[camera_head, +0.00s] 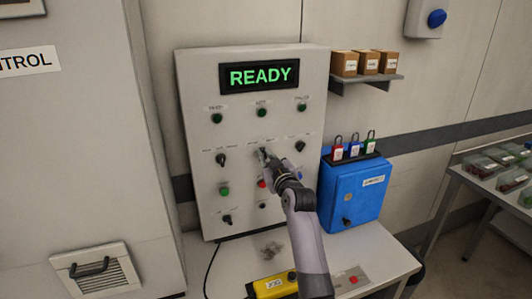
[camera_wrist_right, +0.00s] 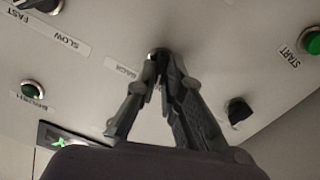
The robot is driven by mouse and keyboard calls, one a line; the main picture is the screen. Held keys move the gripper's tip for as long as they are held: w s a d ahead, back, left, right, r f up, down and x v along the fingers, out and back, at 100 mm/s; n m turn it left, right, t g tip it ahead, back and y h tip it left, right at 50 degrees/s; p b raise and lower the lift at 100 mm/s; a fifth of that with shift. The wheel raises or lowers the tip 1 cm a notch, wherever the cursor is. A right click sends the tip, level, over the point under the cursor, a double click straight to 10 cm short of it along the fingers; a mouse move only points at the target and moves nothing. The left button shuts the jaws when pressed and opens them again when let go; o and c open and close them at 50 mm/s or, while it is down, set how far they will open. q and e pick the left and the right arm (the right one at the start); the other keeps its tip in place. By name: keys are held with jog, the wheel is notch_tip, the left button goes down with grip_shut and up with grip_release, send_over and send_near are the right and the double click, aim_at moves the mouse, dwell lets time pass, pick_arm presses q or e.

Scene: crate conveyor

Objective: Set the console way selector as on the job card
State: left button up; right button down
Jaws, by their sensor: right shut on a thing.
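The console (camera_head: 193,95) is a light grey panel on the bench with a green READY display (camera_head: 259,76). My right gripper (camera_head: 265,155) is at the middle of the panel. In the right wrist view its fingers (camera_wrist_right: 160,58) are shut on a small dark selector knob (camera_wrist_right: 157,51). The fingers hide most of this knob, so I cannot tell where it points. A label that seems to read BACK (camera_wrist_right: 122,68) is beside it. My left gripper is not in view. I see no readable job card.
Other dark knobs stand on the panel at left (camera_head: 221,159) and right (camera_head: 299,146), with green buttons (camera_head: 262,112) above. A blue box (camera_head: 353,196) with padlocks on top stands at right. A yellow pendant (camera_head: 271,286) lies on the bench.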

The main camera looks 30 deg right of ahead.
jog(key=shift+d+m+p, duration=0.15)
jog(key=shift+m+p, duration=2.8)
jog(key=shift+m, duration=3.35)
jog(key=c, duration=1.7)
grip_release()
jog(key=shift+s, duration=0.1)
